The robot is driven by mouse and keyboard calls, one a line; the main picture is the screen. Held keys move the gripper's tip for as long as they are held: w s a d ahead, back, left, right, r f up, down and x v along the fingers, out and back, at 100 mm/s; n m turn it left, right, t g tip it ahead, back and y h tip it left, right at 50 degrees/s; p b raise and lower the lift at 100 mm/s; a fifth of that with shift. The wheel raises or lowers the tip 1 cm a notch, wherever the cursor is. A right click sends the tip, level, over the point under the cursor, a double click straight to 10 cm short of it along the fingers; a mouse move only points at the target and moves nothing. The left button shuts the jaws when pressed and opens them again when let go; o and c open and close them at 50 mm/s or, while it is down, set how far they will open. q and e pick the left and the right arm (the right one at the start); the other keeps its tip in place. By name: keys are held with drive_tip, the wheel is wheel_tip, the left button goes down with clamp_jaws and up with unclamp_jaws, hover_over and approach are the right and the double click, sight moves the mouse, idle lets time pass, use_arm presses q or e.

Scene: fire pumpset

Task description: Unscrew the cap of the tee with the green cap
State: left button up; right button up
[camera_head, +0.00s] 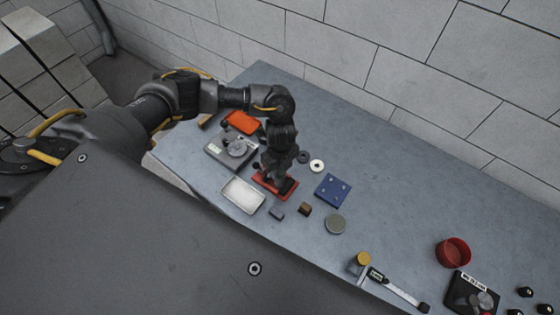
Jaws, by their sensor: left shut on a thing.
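My left arm reaches in from the left, over the grey bench. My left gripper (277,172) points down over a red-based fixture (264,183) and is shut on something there. The fingers and wrist cover what they hold. I cannot make out the tee or a green cap in this view. My right gripper is not in view.
Around the fixture are a white tray (243,195), an orange-red tray (241,122), a grey device (228,150), a blue plate (333,190) and a grey-green disc (335,224). The bench's middle right is clear.

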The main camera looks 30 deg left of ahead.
use_arm(q)
drive_tip(key=n, duration=0.4)
drive_tip(key=o, duration=0.9)
drive_tip(key=shift+o, duration=0.2)
